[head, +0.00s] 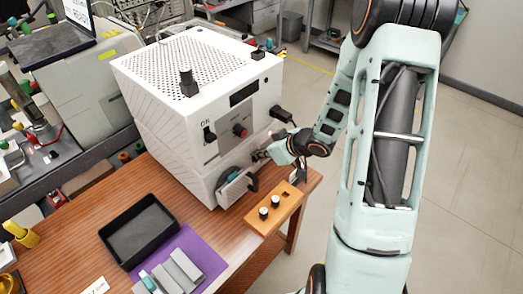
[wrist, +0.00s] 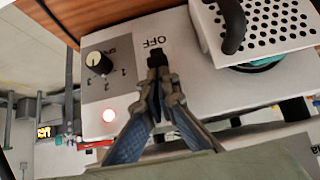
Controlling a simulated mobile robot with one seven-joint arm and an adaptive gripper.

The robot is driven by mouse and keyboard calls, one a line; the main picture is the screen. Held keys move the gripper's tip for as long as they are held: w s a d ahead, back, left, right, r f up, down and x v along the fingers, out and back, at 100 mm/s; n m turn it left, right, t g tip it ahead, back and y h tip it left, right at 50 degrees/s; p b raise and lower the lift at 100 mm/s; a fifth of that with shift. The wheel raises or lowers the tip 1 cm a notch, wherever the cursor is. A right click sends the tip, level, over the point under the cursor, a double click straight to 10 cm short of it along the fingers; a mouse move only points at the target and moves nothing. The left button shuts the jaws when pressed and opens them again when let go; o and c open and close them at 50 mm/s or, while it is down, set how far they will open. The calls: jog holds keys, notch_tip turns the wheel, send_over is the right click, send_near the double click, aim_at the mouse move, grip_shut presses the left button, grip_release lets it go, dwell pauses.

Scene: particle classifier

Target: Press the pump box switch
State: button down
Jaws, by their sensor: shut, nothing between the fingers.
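A white box with a perforated top (head: 195,62) stands on the wooden table in the head view. My gripper (head: 259,156) is at the lower right of that front. In the wrist view my gripper (wrist: 158,76) is shut and empty, its tips over a white panel beside an "OFF" label (wrist: 154,41). A small black part (wrist: 157,57) sits at the tips; I cannot tell whether it is the switch or the finger pads, nor whether they touch.
A perforated cover with a black handle (wrist: 234,25) is at the upper right. An orange block with knobs (head: 275,209) and a black tray (head: 140,231) lie on the table.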

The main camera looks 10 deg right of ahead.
notch_tip(320, 180, down, 3)
jog(key=shift+r+b, duration=0.15)
jog(key=shift+b, duration=0.6)
jog(key=shift+r, duration=0.1)
